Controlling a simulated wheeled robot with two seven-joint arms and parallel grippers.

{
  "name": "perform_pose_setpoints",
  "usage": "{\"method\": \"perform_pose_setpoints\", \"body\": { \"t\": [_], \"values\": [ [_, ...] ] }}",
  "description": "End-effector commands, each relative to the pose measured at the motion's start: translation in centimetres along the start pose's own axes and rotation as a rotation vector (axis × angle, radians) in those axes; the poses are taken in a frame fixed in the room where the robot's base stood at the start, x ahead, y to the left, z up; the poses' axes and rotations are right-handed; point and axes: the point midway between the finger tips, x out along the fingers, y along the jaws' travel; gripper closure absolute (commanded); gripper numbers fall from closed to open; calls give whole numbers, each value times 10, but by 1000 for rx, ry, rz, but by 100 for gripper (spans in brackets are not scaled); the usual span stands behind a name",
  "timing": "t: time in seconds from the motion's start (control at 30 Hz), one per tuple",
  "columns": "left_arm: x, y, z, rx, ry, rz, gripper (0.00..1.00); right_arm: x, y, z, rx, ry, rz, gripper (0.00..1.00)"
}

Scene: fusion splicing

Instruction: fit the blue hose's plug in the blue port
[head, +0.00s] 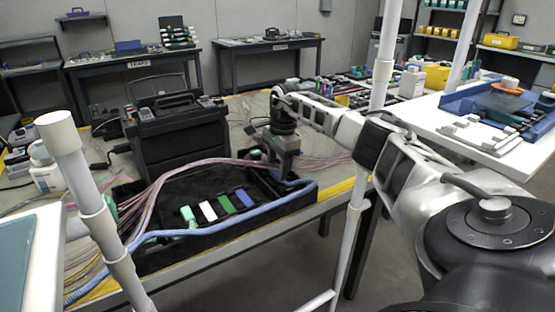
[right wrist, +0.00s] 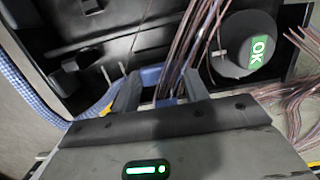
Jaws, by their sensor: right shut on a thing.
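The blue hose (head: 220,229) runs from the lower left along the front of the black tray and curls up at its right end under my right gripper (head: 288,176). The braided hose also shows in the right wrist view (right wrist: 28,92). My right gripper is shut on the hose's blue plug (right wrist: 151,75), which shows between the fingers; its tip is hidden. The blue port (head: 244,198) is the rightmost in a row of coloured blocks in the tray, to the left of the gripper and apart from it. My left gripper is not in view.
Green (head: 226,205) and white (head: 208,211) blocks stand beside the blue port in the black tray (head: 160,258). Thin pinkish cables (head: 165,188) cross behind and over the tray's left. A black case (head: 185,140) stands behind. White posts (head: 361,190) rise in front.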

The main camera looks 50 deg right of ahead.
Motion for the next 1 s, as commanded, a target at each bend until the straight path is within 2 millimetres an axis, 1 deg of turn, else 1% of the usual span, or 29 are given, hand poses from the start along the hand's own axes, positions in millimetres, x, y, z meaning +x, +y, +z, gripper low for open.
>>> {"method": "perform_pose_setpoints", "body": {
  "t": [0.03, 0.1, 0.4, 0.43, 0.47, 0.5, 1.0],
  "values": [
    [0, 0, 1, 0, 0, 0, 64, 4, 1, 0, 0, 2, 5, 77],
    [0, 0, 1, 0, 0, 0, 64, 6, 1, 0, 0, 2, 6, 77],
    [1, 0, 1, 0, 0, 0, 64, 10, 2, 0, 0, 4, 12, 77],
    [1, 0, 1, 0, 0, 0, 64, 10, 2, 0, 0, 4, 12, 50],
    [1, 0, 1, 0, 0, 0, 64, 10, 2, 0, 0, 4, 13, 42],
    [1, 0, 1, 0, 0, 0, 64, 10, 2, 0, 0, 5, 13, 31],
    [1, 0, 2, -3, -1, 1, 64, 12, 1, 0, -3, 6, 8, 30]
  ]
}}
